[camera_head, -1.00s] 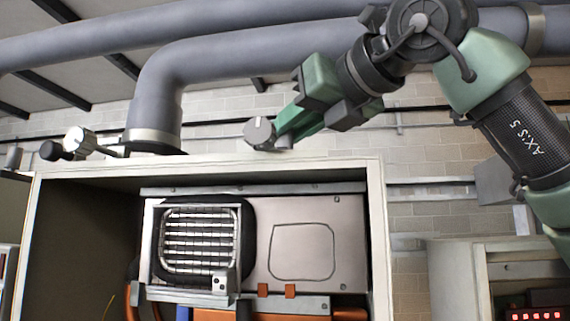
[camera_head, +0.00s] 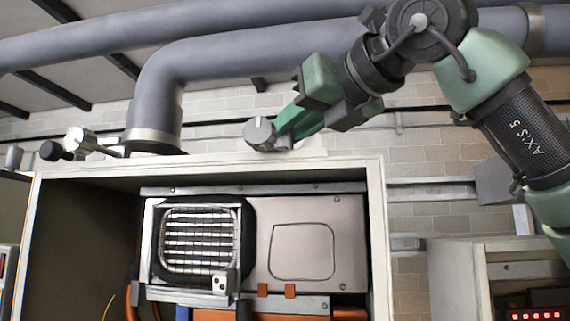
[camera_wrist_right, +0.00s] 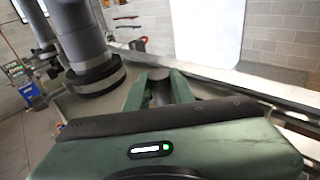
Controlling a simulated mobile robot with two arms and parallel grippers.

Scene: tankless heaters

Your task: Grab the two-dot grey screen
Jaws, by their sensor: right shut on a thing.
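A grey wire-grid screen (camera_head: 198,239) in a metal frame stands inside the open cabinet, left of a flat grey panel. A small pale tag (camera_head: 224,283) with dark dots sits at its lower right corner. My right gripper (camera_head: 280,134) is above the cabinet's top edge, higher than the screen and to its right, apart from it. Its green fingers are shut on a small grey cylinder (camera_head: 260,132), which also shows between the fingers in the right wrist view (camera_wrist_right: 160,90). My left gripper is not in view.
The cabinet frame (camera_head: 377,235) surrounds the screen, with its front open. A grey panel (camera_head: 302,232) sits right of the screen, and orange pipes (camera_head: 285,317) run below. A valve-like fitting (camera_head: 78,142) is on the cabinet's top left. Large grey pipes (camera_head: 210,70) cross above.

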